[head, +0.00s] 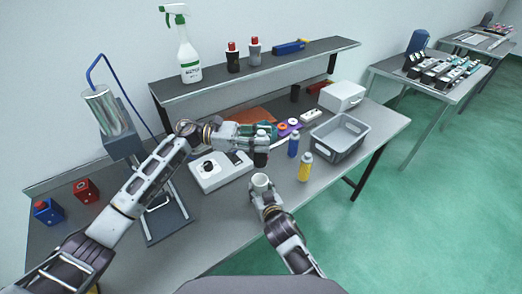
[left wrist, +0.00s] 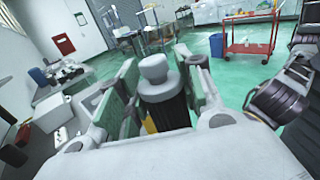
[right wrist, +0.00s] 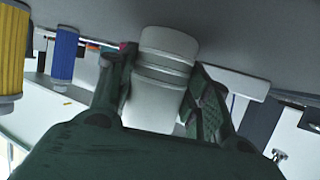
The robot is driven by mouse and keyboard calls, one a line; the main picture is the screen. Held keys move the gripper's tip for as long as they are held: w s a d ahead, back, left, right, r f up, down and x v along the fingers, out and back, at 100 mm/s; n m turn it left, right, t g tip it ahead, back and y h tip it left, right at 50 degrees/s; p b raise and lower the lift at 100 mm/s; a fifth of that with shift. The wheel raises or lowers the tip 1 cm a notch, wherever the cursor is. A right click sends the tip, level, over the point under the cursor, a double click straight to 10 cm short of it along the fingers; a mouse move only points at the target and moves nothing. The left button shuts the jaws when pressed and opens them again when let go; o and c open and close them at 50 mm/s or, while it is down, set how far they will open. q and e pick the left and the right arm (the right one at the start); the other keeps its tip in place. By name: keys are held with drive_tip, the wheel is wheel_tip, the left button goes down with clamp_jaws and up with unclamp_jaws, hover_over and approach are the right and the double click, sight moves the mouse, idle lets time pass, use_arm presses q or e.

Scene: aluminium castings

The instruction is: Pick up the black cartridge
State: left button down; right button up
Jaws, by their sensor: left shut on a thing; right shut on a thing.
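The black cartridge (head: 260,159) is a dark ribbed cylinder with a grey cap. It stands upright between the fingers of my left gripper (head: 264,143), which is shut on it above the workbench. In the left wrist view the cartridge (left wrist: 160,112) shows between the two green-padded fingers. Whether its lower end touches the bench is hidden. My right gripper (head: 262,191) is shut on a white cylindrical container (head: 261,181) just in front of it. In the right wrist view the container (right wrist: 160,75) sits between the fingers.
A blue cartridge (head: 293,145) and a yellow cartridge (head: 305,168) stand to the right of the grippers. A grey bin (head: 340,151) is farther right. A raised shelf (head: 205,82) runs behind the bench.

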use_arm(q)
drive_tip(key=shift+r, duration=1)
use_arm(e)
drive_tip(key=o, duration=1.1)
drive_tip(key=shift+o, duration=0.2)
drive_tip(key=shift+s, duration=0.1)
drive_tip(key=shift+v, duration=5.9)
drive_tip(key=shift+d, duration=0.1)
drive_tip(key=shift+s+f, duration=0.1)
